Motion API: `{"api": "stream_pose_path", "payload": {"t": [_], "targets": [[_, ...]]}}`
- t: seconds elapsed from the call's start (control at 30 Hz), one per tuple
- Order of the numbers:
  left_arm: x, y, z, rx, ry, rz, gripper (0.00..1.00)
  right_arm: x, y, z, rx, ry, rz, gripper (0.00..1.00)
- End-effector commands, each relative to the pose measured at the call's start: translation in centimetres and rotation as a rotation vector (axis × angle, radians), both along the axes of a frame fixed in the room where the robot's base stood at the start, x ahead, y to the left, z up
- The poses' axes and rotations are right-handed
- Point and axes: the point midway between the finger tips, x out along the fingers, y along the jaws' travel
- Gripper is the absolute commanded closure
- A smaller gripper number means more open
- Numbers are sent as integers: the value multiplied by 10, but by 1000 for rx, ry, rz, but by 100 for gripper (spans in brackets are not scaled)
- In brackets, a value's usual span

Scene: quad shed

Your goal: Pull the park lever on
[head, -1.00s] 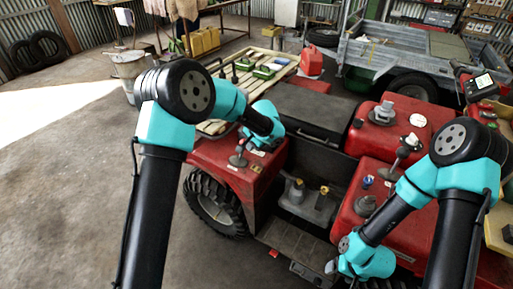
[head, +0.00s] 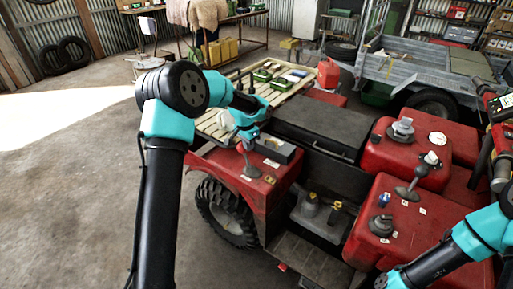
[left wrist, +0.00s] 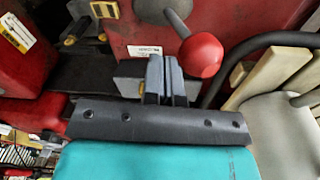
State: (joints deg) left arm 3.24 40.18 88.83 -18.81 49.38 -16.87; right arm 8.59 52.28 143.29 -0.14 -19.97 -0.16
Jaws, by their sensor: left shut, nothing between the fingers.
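A lever (head: 247,166) stands on the red left fender (head: 225,165) of the quad, close below my left wrist. In the left wrist view a lever with a red ball knob (left wrist: 201,55) is just right of my left gripper's fingers (left wrist: 166,82). The fingers are pressed together with nothing between them, and the knob looks beside them, not gripped. Whether they touch it I cannot tell. In the head view my left gripper (head: 248,138) is small and partly hidden by my own wrist. Label writing is too small to read. My right gripper is out of frame.
A grey open box (head: 275,149) sits beside the lever on the fender. A second lever (head: 408,188) and several knobs stand on the red right panel (head: 385,215). A wooden pallet (head: 215,124) lies behind the left fender. Concrete floor is open at left.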

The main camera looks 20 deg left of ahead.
Motion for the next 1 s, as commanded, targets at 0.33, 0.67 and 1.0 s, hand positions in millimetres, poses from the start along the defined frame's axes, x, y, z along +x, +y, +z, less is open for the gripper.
{"api": "stream_pose_path", "payload": {"t": [0.33,0.67,1.0], "targets": [[5,22,-3,2,-2,1,100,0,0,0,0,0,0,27],[7,28,-4,5,-5,3,100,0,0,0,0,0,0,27],[6,23,0,6,-9,2,100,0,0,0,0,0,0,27]]}}
